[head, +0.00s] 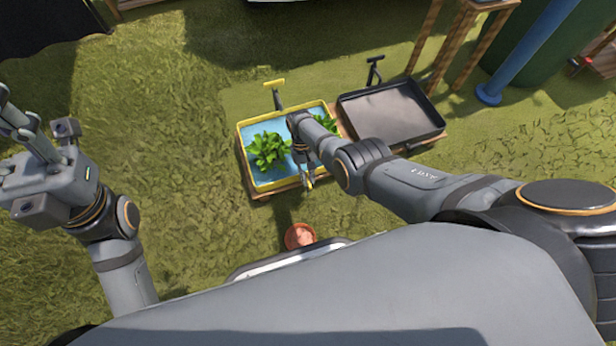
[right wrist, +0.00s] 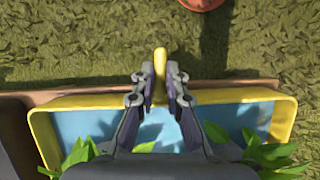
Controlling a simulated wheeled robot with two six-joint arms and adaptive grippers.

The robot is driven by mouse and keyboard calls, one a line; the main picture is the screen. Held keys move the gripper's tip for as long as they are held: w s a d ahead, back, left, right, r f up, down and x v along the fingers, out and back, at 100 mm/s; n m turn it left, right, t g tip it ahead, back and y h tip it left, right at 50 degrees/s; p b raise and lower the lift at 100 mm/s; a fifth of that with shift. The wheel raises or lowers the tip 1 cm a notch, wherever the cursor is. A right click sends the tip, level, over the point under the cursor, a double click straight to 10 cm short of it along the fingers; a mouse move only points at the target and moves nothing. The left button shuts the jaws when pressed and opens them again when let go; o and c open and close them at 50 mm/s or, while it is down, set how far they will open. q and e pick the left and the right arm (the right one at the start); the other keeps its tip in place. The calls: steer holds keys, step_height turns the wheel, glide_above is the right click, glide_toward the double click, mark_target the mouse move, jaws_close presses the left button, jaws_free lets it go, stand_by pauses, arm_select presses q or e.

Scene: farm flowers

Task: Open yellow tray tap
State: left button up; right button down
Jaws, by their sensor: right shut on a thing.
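The yellow tray (head: 242,150) has a blue inside and stands left of centre in the head view; its yellow rim also crosses the right wrist view (right wrist: 95,101). A yellow T-shaped handle (head: 274,83) on a dark stem stands behind it. My right gripper (head: 307,179) reaches over the tray to its near edge. In the right wrist view my right gripper (right wrist: 160,76) is shut on a narrow yellow lever (right wrist: 160,60) at that edge. My left gripper (head: 28,128) is raised at the far left, away from the tray; its finger opening is unclear.
Green plants (head: 268,150) stand in the yellow tray. A black tray (head: 390,112) with a black tap (head: 374,70) is to its right. A terracotta pot (head: 299,236) is on the grass in front. A blue pole (head: 525,50) stands at the back right. Grass at left is clear.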

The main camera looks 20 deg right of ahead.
steer(key=shift+n, duration=0.5)
steer(key=c, duration=1.4)
jaws_free()
steer(key=v, duration=1.2)
steer(key=shift+a, duration=0.25)
